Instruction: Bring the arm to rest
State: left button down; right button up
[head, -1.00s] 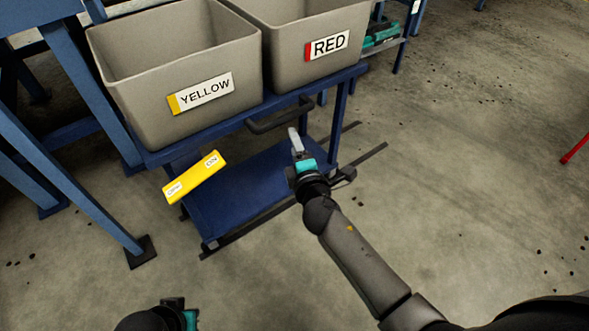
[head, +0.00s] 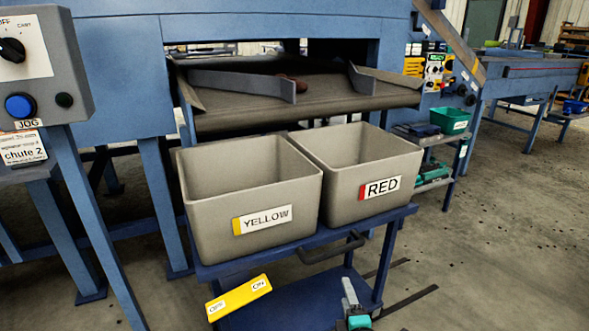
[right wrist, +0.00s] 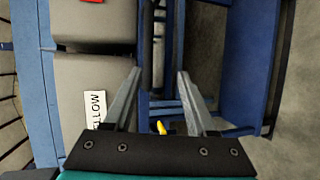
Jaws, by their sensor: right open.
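My right gripper (head: 352,303) shows at the bottom of the head view, in front of the blue cart (head: 230,266) and below its black handle (head: 330,248). In the right wrist view its two fingers (right wrist: 157,100) are spread apart with nothing between them. The cart carries two grey bins, the YELLOW bin (head: 205,215) on the left and the RED bin (head: 345,205) on the right. The insides that show look empty. My left gripper is out of view.
A yellow ON/OFF bar (head: 240,298) is at the cart's lower front. A sloping chute (head: 310,115) with reddish-brown lumps lies behind the bins. A control box (head: 40,65) stands at the left. A shelf with a green bin (head: 450,119) is at the right. The right floor is mostly clear.

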jog(key=s+d+f+m+g+p, duration=0.2)
jog(key=s+f+m+g+p, duration=0.15)
jog(key=s+f, duration=0.6)
jog(key=s+d+f+m+g+p, duration=0.2)
jog(key=s+d+f+m+g, duration=0.15)
jog(key=s+f, duration=0.55)
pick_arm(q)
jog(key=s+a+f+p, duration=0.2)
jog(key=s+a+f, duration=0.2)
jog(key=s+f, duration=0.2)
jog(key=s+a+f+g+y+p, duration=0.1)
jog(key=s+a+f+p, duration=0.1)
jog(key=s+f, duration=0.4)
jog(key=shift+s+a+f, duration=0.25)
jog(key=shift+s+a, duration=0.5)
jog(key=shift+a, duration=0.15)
pick_arm(e)
jog(key=s+d+f+m+g, duration=0.1)
jog(key=s+f+m+g, duration=0.2)
jog(key=s, duration=0.8)
jog(key=s+d+f+m+g, duration=0.2)
jog(key=s+f+m, duration=0.2)
jog(key=s, duration=0.7)
jog(key=shift+s+m+g, duration=0.25)
jog(key=shift+m+g, duration=0.15)
jog(key=shift+m, duration=0.5)
